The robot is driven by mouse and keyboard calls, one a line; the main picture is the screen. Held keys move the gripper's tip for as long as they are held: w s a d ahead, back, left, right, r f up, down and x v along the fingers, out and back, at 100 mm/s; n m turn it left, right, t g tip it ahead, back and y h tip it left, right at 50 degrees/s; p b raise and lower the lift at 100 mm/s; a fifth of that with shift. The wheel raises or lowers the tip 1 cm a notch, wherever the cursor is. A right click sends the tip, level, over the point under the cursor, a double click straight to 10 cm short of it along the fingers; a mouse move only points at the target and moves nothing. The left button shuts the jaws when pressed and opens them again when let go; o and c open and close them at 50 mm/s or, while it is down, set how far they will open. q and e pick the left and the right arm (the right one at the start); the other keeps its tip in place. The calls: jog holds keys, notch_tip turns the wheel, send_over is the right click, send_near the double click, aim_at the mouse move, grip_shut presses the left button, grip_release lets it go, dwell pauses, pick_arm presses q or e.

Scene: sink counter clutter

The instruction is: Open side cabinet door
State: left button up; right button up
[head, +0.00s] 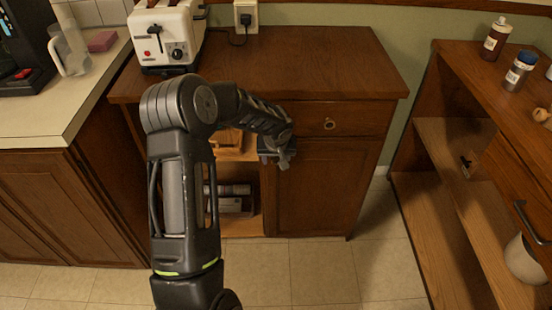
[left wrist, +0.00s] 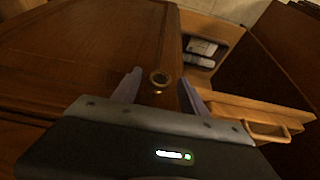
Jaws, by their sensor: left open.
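The side cabinet is a brown wooden unit. Its lower-right door (head: 318,190) looks shut in the head view, below a drawer (head: 345,120) with its own knob. My left gripper (head: 280,158) is at the upper left part of this door, and my forearm crosses in front of the cabinet. In the left wrist view, a round brass door knob (left wrist: 159,78) sits near the edge of the door (left wrist: 100,50). The open fingers of the left gripper (left wrist: 160,82) are on either side of the knob; contact cannot be told. My right gripper is not in view.
Beside the door is an open shelf space holding books (head: 232,200). A toaster (head: 165,35) stands on the cabinet top. A counter (head: 50,100) is at left and a wooden shelf unit (head: 460,170) with bottles at right. Floor tiles (head: 325,270) before the door are clear.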

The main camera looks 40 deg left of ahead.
pick_arm(q)
jog(key=shift+c, duration=0.2)
grip_shut()
dwell(0.3)
dwell(0.8)
